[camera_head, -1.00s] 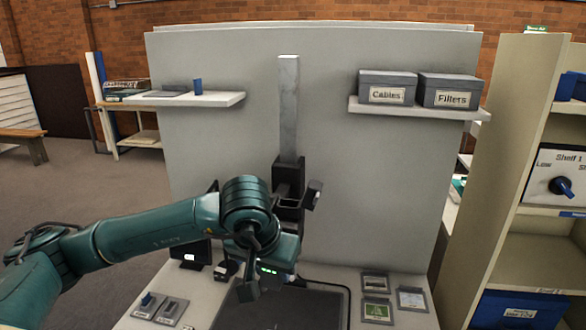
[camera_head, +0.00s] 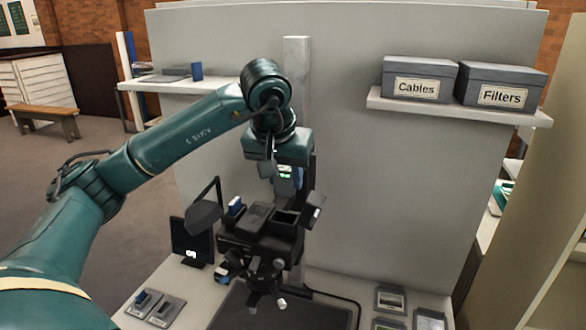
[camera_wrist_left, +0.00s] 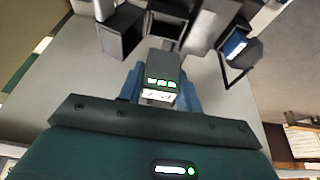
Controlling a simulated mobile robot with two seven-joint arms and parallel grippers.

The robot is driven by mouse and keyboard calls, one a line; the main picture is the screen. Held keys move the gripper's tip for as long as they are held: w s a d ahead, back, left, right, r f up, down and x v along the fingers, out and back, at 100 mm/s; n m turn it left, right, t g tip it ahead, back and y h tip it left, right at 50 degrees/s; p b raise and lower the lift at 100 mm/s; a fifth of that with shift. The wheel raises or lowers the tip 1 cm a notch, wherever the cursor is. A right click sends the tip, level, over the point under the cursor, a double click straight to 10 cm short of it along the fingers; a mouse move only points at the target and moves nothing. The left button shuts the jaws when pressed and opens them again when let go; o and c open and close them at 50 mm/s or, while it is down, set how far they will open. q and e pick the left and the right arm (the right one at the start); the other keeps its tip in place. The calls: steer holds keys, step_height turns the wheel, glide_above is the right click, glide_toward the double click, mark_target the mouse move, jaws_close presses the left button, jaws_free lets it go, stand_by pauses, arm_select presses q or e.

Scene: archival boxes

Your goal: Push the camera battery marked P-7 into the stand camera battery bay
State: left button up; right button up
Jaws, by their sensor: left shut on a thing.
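My left gripper (camera_head: 286,183) is shut on a dark grey camera battery (camera_wrist_left: 163,68) and holds it above the stand camera. The battery has a lit green indicator row and a white label, too small to read; it sits between blue fingers in the left wrist view. The black stand camera (camera_head: 262,245) is mounted in front of the pale column. An open, dark-lined battery bay (camera_head: 287,217) shows on its top, just below the gripper, and again in the wrist view (camera_wrist_left: 166,27). The battery looks apart from the bay. My right gripper is not in view.
A blue-topped block (camera_head: 236,205) sits at the camera's left side. Framed cards (camera_head: 391,300) lie at right. A shelf above holds Cables (camera_head: 417,78) and Filters (camera_head: 502,86) boxes.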

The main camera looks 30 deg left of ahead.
mark_target(282, 193)
arm_select(q)
steer(key=shift+s+f+b, duration=0.3)
steer(key=shift+s, duration=0.05)
steer(key=shift+f, duration=0.3)
steer(key=shift+f+b, duration=0.7)
steer(key=shift+b, duration=0.05)
steer(key=shift+w+f+b, duration=0.1)
steer(key=shift+f+b, duration=0.75)
steer(key=shift+f, duration=0.3)
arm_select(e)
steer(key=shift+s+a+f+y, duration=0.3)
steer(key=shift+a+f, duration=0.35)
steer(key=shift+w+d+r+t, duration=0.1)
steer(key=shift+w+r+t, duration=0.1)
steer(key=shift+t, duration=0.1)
arm_select(q)
steer(key=shift+f+b, duration=0.45)
steer(key=shift+f, duration=0.25)
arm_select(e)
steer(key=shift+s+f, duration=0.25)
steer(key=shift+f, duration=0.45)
